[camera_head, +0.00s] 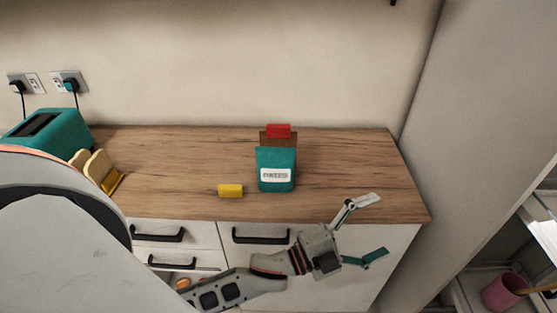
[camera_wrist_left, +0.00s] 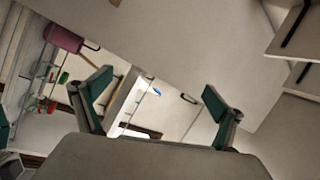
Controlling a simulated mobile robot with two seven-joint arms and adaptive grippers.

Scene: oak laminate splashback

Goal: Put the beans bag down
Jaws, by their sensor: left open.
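The beans bag, a teal bag with a white label (camera_head: 276,170), stands upright on the wooden counter (camera_head: 190,160), right of its middle. My left gripper (camera_head: 368,229) is open and empty, in front of the counter's front edge, to the right of and below the bag, apart from it. In the left wrist view its two fingers (camera_wrist_left: 158,92) are spread wide with nothing between them, and the bag does not show there. My right gripper is not in view.
A brown block with a red top (camera_head: 278,131) stands behind the bag. A small yellow block (camera_head: 230,190) lies left of it. A teal toaster (camera_head: 47,135) and bread slices in a holder (camera_head: 98,168) are at the left. The counter's right part is clear. A pink pot (camera_head: 502,292) is lower right.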

